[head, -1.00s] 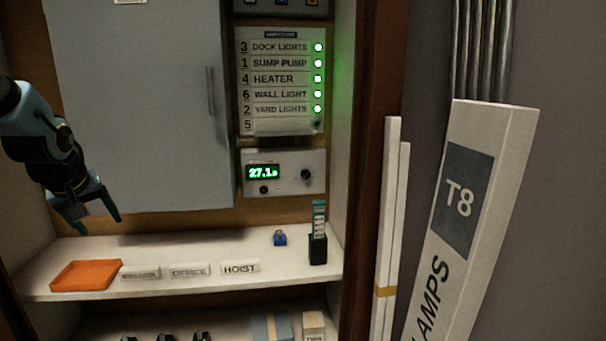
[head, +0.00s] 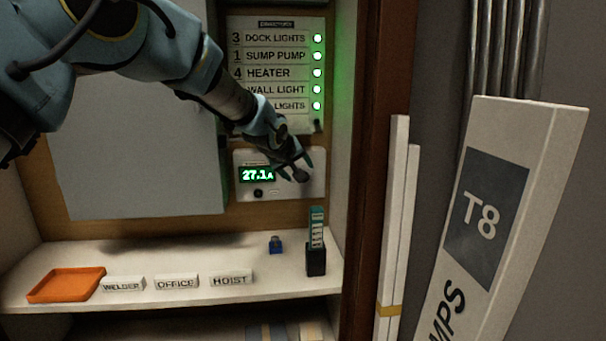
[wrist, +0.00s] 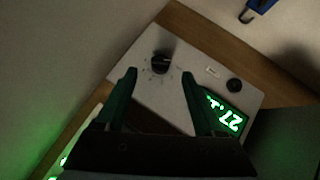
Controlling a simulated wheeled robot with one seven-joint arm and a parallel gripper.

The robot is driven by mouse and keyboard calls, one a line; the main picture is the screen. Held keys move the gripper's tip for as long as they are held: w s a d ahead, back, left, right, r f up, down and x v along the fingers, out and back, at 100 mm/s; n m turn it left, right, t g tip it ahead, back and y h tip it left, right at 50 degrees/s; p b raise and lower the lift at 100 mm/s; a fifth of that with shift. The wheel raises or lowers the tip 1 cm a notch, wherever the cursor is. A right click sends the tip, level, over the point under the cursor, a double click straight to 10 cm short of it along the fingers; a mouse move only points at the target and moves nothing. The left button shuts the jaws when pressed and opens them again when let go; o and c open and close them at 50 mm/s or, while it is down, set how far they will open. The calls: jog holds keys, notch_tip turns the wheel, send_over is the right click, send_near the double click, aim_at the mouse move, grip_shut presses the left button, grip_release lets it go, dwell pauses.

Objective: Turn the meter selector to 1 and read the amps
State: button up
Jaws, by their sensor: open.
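The meter (head: 280,190) is a pale panel on the cabinet's back wall. Its green display (head: 257,175) reads 27.1 A in the head view; the wrist view shows part of the display (wrist: 228,112). The black selector knob (wrist: 161,61) shows in the wrist view with small marks around it, too small to read. My gripper (head: 298,168) is open in front of the meter's right side. In the wrist view my gripper's fingers (wrist: 160,82) stand apart, with the knob just beyond and between their tips. Contact with the knob cannot be told.
A directory panel (head: 275,25) with green lights hangs above the meter, partly behind my arm. It lists SUMP PUMP as 1. The shelf below holds an orange tray (head: 65,286), label plates (head: 176,282), a blue padlock (head: 276,245) and a dark holder (head: 316,262).

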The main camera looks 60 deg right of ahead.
jog(key=shift+p+x, duration=0.75)
jog(key=shift+x, duration=2.25)
jog(key=shift+w, duration=0.1)
jog(key=shift+c, duration=0.3)
grip_shut()
